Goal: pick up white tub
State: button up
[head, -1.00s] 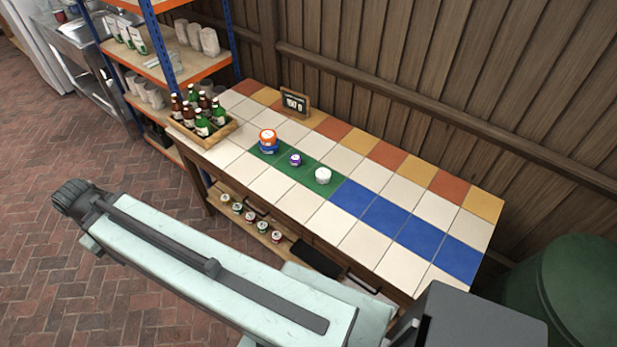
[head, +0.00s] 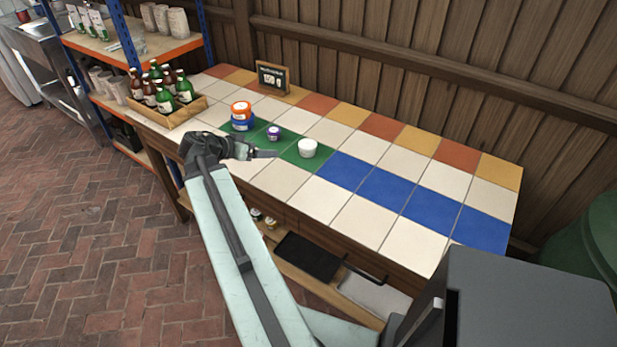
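The white tub (head: 308,148) stands upright on the green tiles of the tiled table, to the right of a small purple tub with a white lid (head: 273,133). My gripper (head: 272,154) is just left of the white tub, over the front part of the green tiles, pointing right towards it. A narrow gap shows between the fingertip and the tub. The fingers overlap from this angle, so I cannot tell if they are apart. Nothing shows held in them.
An orange-lidded tub (head: 241,110) on a blue one (head: 243,124) stands left of the purple tub. A wooden crate of bottles (head: 196,109) stands at the table's left end, and a small sign (head: 272,77) at the back. The blue tiles (head: 385,184) to the right are clear.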

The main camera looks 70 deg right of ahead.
aim_at(305, 145)
jog(key=s+d+m+b, duration=0.1)
jog(key=s+d, duration=0.1)
jog(key=s+d+f+m+g+h+b, duration=0.1)
jog(key=s+d, duration=0.1)
jog(key=s, duration=0.1)
jog(key=s+d+f+m+g+b, duration=0.1)
jog(key=s+d, duration=0.1)
jog(key=s, duration=0.1)
jog(key=shift+d, duration=0.15)
jog(key=shift+s+d+r+m, duration=0.1)
jog(key=shift+s+r+m, duration=0.05)
jog(key=shift+r+m, duration=0.15)
jog(key=b+x, duration=0.2)
jog(key=x, duration=0.5)
jog(key=shift+s+d+f+b, duration=0.2)
jog(key=shift+s+d+b, duration=0.05)
jog(key=shift+d+b, duration=0.1)
jog(key=shift+r, duration=0.1)
jog(key=c, duration=1.4)
